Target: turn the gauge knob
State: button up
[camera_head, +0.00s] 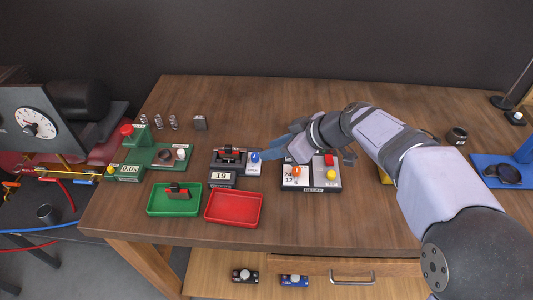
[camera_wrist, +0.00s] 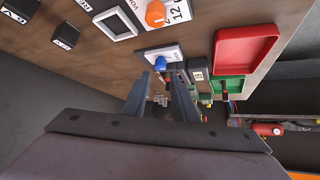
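A blue knob (camera_head: 254,157) sits on a pale plate beside the small device with the "19" display (camera_head: 221,176). The knob also shows in the wrist view (camera_wrist: 160,63), just past my fingertips. An orange knob (camera_head: 296,171) sits on a box marked "24" and "12" to the right, and it shows at the top of the wrist view (camera_wrist: 155,14). I cannot read which knob is labelled as the gauge's. My gripper (camera_head: 272,152) is just right of the blue knob, above the table. In the wrist view its fingers (camera_wrist: 158,88) are apart with nothing held between them.
A green tray (camera_head: 151,210) with a dark part and a red tray (camera_head: 206,220) lie in front. A green unit with a red button (camera_head: 126,130) and a machine with a round dial (camera_head: 36,123) are at left. The table's back middle (camera_head: 260,100) is clear.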

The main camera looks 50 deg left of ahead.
aim_at(255, 155)
jog(key=shift+w+d+r, duration=0.1)
jog(key=shift+d+r, duration=0.15)
jog(key=shift+d, duration=0.05)
jog(key=shift+o, duration=1.4)
jog(key=w+n+g+p, duration=0.1)
jog(key=n+p, duration=0.1)
jog(key=w+a+n+g+h+p, duration=0.1)
jog(key=n+p, duration=0.1)
jog(key=w+n+g+h+p, duration=0.1)
jog(key=n+g+p, duration=0.1)
jog(key=p, duration=0.1)
jog(key=shift+a, duration=0.35)
jog(key=shift+s+f, duration=0.15)
jog(key=shift+p+x, duration=1.6)
jog(key=shift+x, duration=1.95)
